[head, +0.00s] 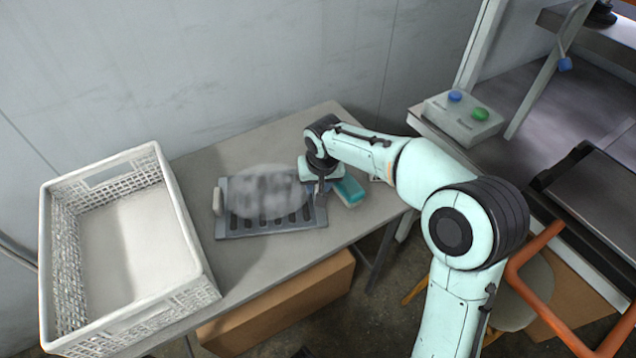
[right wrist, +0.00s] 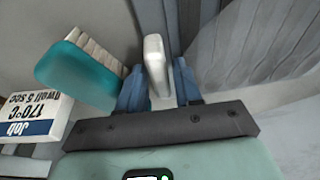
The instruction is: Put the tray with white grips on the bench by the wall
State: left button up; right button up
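The dark grey slotted tray (head: 233,229) lies on the grey bench (head: 285,262) by the wall and looks flat on it. One white grip (head: 218,201) shows at its left end. A pale, blurred oval patch (head: 266,192) covers its middle; I cannot tell what it is. My right gripper (head: 321,190) is at the tray's right end. In the right wrist view, the other white grip (right wrist: 156,62) stands between the fingers of my right gripper (right wrist: 160,90), which are close against both its sides. My left gripper is not in view.
A white plastic crate (head: 188,243) stands on the bench left of the tray. A teal brush (head: 349,191) lies close to my right gripper. A printed card (right wrist: 30,115) shows in the wrist view. A button box (head: 462,120) stands at the right, and a cardboard box (head: 275,309) below the bench.

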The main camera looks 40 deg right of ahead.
jog(key=shift+r, duration=0.1)
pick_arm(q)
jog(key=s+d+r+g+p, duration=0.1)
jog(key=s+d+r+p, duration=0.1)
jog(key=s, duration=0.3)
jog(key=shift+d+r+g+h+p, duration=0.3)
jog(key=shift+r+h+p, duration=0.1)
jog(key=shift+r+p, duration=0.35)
pick_arm(e)
jog(key=v, duration=1.2)
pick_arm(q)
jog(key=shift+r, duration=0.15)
pick_arm(e)
jog(key=shift+r, duration=0.1)
